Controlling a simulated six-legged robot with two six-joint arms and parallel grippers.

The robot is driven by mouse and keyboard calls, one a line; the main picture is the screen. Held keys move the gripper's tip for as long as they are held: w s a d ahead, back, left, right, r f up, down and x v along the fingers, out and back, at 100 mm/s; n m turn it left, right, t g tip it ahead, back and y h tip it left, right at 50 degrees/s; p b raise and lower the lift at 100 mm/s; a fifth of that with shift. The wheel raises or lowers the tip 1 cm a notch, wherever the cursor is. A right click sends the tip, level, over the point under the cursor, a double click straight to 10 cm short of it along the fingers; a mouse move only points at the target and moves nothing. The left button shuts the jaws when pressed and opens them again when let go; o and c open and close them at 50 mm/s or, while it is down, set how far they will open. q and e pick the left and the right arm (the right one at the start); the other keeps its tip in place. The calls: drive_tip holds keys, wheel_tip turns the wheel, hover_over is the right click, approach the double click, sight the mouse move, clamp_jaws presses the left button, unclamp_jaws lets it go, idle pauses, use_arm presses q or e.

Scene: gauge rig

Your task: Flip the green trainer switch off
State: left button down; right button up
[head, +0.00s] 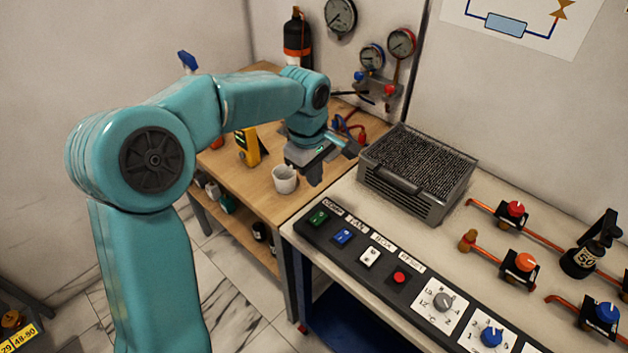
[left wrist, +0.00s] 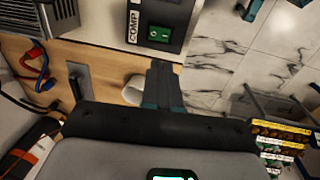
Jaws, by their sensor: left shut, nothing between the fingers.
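The green switch (head: 319,218) is a rocker at the far left end of the black control panel, on the front edge of the pale bench. It shows close up at the top of the left wrist view (left wrist: 160,34), beside a label reading COMP. I cannot tell which way the rocker is tipped. My left gripper (head: 316,177) is shut and empty, above and behind the switch and apart from it. Its fingers also show in the left wrist view (left wrist: 164,82), pointing towards the panel just below the switch. My right gripper is in neither view.
Along the panel are a blue switch (head: 343,237), a white switch (head: 369,257), a red button (head: 399,277) and dials. A grey mesh-topped box (head: 418,170) stands behind. A white cup (head: 285,179) is on the wooden table beside my gripper.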

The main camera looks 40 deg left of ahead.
use_arm(q)
drive_tip(key=shift+w, duration=0.6)
drive_tip(key=shift+s, duration=0.1)
drive_tip(key=p, duration=0.1)
approach(322, 215)
drive_tip(key=f, duration=0.6)
drive_tip(key=shift+w+f, duration=0.35)
drive_tip(key=shift+f, duration=0.05)
